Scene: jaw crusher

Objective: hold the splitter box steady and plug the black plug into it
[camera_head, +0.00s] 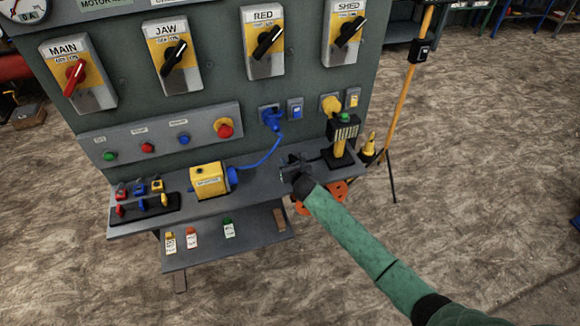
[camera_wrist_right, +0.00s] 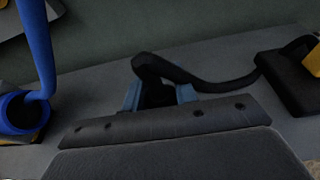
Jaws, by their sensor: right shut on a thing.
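The splitter box (camera_head: 208,180) is a yellow box on the grey shelf, with a blue connector (camera_head: 233,175) at its right end and a blue cable leading up to the panel. In the right wrist view, that blue connector (camera_wrist_right: 20,112) shows at the left edge. My right gripper (camera_head: 293,170) is low over the shelf, to the right of the box and apart from it. It is shut on the black plug (camera_wrist_right: 157,94), mostly hidden between the jaws. A black cable (camera_wrist_right: 205,82) runs from it to the right. My left gripper is in neither view.
A lamp with a black base (camera_head: 338,158) stands on the shelf's right end. A rack of small padlocks (camera_head: 145,208) sits at the left. The grey panel (camera_head: 205,100) rises behind. Orange handles (camera_head: 333,192) show below the shelf's right edge.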

